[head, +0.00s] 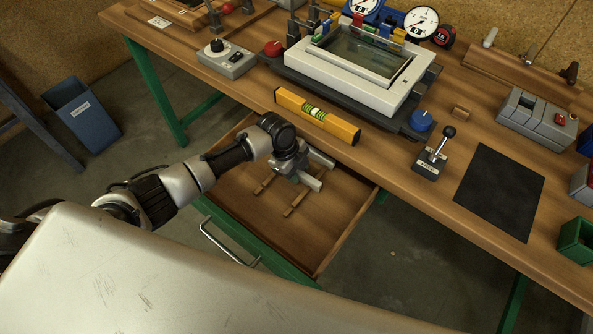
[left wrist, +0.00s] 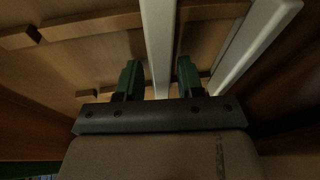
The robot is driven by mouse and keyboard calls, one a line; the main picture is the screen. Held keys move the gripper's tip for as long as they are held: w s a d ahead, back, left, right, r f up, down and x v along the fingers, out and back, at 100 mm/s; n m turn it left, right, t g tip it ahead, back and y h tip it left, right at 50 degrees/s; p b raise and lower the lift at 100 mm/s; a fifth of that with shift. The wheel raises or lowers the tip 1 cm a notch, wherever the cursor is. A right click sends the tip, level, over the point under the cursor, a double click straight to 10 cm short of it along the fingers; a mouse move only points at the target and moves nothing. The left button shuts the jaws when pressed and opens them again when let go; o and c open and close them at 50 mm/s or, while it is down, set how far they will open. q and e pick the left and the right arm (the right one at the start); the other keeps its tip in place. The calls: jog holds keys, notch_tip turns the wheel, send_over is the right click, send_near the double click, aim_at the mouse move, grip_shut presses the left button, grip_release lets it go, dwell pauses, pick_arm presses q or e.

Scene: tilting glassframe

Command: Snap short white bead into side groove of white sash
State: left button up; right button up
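The white sash (head: 332,80) lies on a dark fixture on the bench, with a glass pane (head: 365,52) inside its frame. My left gripper (head: 298,176) is down in the open drawer below the bench's front edge. In the left wrist view its two green fingers (left wrist: 158,82) stand either side of a white bead (left wrist: 158,40), with slim gaps showing, so it looks open around or just above it. A second white bead (left wrist: 252,42) lies to the right of the fingers. I cannot tell which bead is the short one. My right gripper is not in view.
The drawer (head: 345,222) also holds brown wooden strips (head: 295,198). A yellow level (head: 317,116) lies along the bench edge above it. A blue knob (head: 421,120) and a lever box (head: 434,155) stand right of the sash. A black mat (head: 500,190) is bare.

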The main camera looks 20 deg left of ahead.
pick_arm(q)
grip_shut()
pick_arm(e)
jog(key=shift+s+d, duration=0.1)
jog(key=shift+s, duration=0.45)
pick_arm(q)
notch_tip(320, 180, up, 19)
jog(key=p, duration=0.9)
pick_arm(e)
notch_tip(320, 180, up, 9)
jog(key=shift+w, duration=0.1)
